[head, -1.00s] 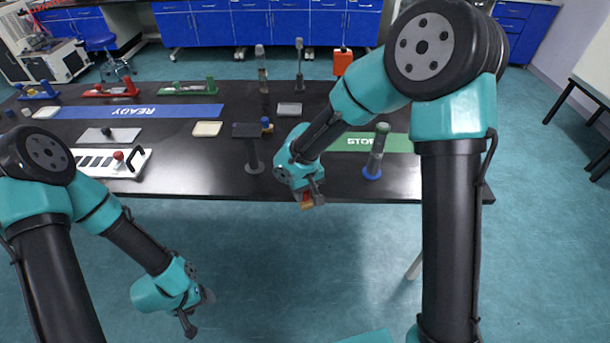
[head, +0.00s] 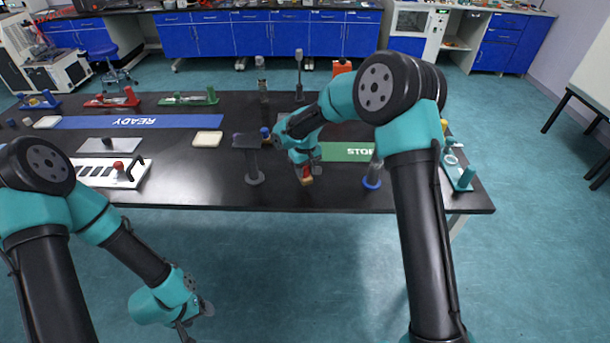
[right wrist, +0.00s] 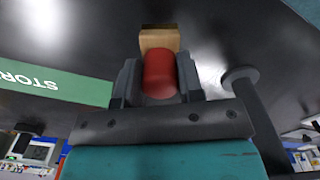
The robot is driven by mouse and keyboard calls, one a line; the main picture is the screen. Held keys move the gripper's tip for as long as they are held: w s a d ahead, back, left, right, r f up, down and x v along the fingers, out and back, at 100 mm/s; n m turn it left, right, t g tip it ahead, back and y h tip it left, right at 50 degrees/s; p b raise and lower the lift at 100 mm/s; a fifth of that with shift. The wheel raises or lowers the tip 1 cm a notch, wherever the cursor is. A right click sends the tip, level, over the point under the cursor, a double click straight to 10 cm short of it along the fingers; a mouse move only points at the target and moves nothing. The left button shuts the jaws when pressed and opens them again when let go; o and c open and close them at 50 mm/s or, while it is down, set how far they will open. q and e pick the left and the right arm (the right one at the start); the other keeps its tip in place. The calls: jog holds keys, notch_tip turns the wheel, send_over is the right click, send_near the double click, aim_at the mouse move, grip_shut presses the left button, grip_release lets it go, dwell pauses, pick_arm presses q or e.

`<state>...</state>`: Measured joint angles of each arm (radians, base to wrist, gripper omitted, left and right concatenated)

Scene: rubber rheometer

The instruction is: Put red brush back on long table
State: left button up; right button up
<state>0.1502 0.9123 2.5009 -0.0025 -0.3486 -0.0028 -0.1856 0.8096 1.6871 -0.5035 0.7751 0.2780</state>
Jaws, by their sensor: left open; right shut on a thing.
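The red brush (right wrist: 160,75) has a red handle and a tan block end (right wrist: 160,40). My right gripper (right wrist: 158,88) is shut on its red handle, with a dark finger on either side. In the head view my right gripper (head: 306,164) is over the front part of the black long table (head: 225,185), and the brush's tan end (head: 307,181) shows below the fingers. I cannot tell whether the brush touches the tabletop. My left gripper (head: 190,325) is open and empty, low in front of the table, over the floor.
A dark stand with a flat top (head: 252,160) is just left of my right gripper. A white panel with a red knob (head: 110,172) lies left. Bare tabletop lies between panel and stand.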

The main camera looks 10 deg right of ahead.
aim_at(305, 175)
jog(key=shift+w, duration=0.15)
jog(key=shift+w, duration=0.2)
jog(key=shift+f, duration=1.75)
jog(key=shift+f, duration=0.15)
jog(key=o, duration=1)
jog(key=shift+c, duration=0.2)
notch_tip(305, 175, up, 12)
jog(key=shift+r, duration=0.15)
